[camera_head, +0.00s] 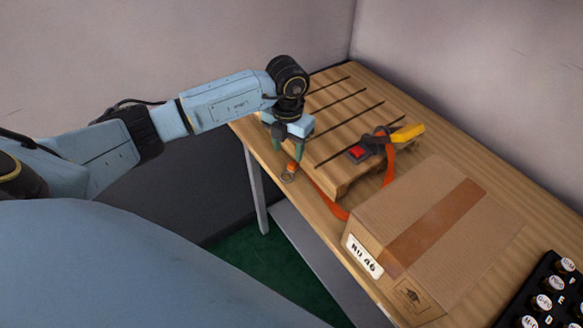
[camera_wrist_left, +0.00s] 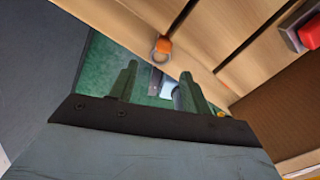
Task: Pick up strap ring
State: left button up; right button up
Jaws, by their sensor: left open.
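The strap ring (camera_head: 288,176) is a small metal ring on the end of an orange strap, at the front edge of the wooden table. In the left wrist view, the ring (camera_wrist_left: 160,50) with its orange tab lies at the wood's edge, a little beyond my fingertips. My left gripper (camera_head: 288,152) points down just above the ring. Its two green fingers (camera_wrist_left: 159,73) are apart with nothing held between them. The gripper partly hides the strap end in the head view. My right gripper is not in view.
A slatted wooden pallet (camera_head: 340,110) stands behind the ring, with a red-buttoned ratchet with a yellow handle (camera_head: 408,133) on it. An orange strap loop (camera_head: 329,204) hangs at its front.

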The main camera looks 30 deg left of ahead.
aim_at(290, 166)
pick_arm(q)
jog(key=f, duration=0.6)
jog(key=shift+w+d+f, duration=0.2)
jog(key=shift+w+f, duration=0.05)
jog(key=shift+f, duration=0.15)
grip_shut()
